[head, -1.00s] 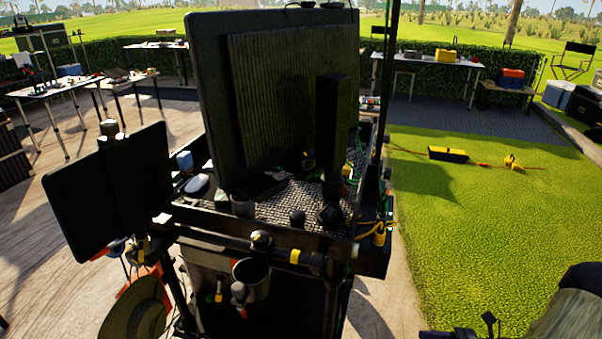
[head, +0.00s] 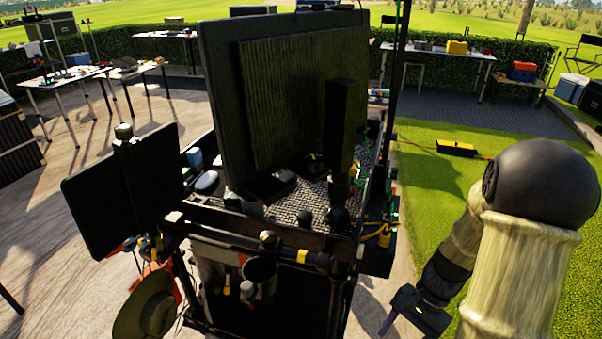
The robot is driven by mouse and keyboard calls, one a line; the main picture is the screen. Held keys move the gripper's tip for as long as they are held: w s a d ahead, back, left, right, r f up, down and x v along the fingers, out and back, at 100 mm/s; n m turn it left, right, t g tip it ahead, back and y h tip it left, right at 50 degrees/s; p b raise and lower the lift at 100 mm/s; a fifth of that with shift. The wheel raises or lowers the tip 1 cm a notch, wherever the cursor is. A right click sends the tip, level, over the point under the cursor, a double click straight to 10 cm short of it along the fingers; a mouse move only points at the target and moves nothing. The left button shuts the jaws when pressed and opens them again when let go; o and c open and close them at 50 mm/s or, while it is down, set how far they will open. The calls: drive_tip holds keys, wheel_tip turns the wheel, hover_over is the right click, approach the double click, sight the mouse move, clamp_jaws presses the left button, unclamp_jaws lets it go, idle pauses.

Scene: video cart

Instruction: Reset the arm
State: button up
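My arm (head: 515,260) stands at the right of the head view, bent over at a dark round joint. My gripper (head: 410,312) hangs at the lower end of the arm, pointing down and left, to the right of the video cart (head: 330,262). It is dark and small, and I cannot make out whether its fingers are apart or together. No object shows in it. A gap of pale ground and grass shows between the gripper and the cart.
Tables (head: 66,77) stand behind. Grass (head: 425,185) right of the cart is open.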

drive_tip(key=a+r+n+t+h+p, duration=0.2)
drive_tip(key=a+r+n+t+h, duration=0.2)
drive_tip(key=r+n, duration=0.5)
drive_tip(key=shift+w+a+r+n+t+h, duration=0.3)
drive_tip(key=shift+w+a+r+n+t, duration=0.15)
drive_tip(key=shift+a+t, duration=0.45)
